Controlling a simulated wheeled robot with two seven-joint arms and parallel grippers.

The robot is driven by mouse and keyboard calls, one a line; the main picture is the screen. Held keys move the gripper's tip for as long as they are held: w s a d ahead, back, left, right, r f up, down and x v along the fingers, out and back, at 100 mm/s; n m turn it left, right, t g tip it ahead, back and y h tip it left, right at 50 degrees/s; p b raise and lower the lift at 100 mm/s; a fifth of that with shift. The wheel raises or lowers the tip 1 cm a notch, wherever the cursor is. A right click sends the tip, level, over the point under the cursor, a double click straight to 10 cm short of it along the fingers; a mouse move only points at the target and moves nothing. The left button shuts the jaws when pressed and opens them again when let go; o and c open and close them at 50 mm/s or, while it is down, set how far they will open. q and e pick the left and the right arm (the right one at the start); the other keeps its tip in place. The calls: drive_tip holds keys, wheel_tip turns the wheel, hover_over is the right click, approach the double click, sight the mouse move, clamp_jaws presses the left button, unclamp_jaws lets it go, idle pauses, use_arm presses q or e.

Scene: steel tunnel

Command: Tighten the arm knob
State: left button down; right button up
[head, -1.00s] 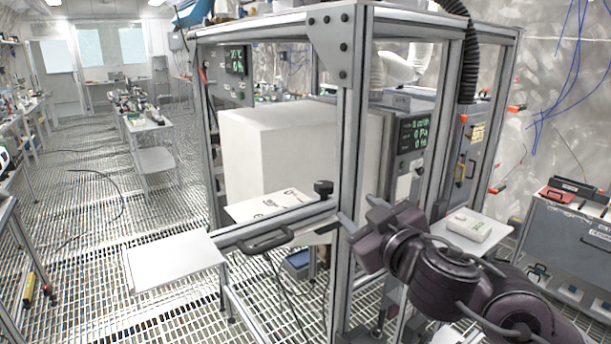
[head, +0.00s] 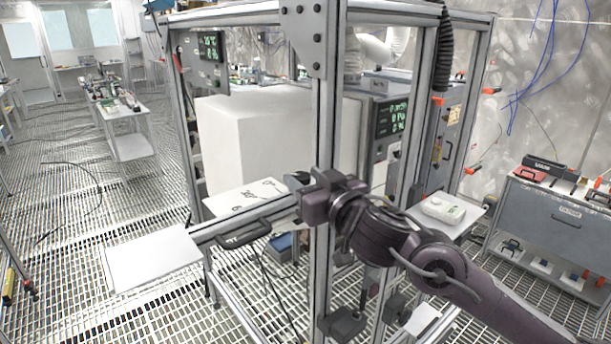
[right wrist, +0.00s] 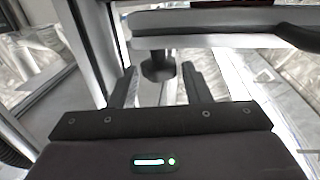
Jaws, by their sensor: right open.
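The arm knob is a small black knob; in the head view (head: 297,179) its top shows at the inner end of the horizontal metal arm (head: 205,231), beside the frame post, partly hidden by my right gripper. In the right wrist view the knob (right wrist: 157,66) hangs on a short stem at the arm's edge. My right gripper (head: 304,190) is open and empty. In the wrist view its two fingers (right wrist: 159,72) stand either side of the knob, with a gap on both sides. How deep the knob sits between them is unclear. My left gripper is not in view.
A black handle (head: 245,233) is on the arm, and a white panel (head: 150,262) is at its outer end. The metal frame post (head: 323,130) stands close to my right gripper. A large white box (head: 255,145) is inside the frame. The grated floor at left is open.

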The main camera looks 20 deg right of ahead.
drive_tip(key=shift+w, duration=0.15)
drive_tip(key=shift+c, duration=0.2)
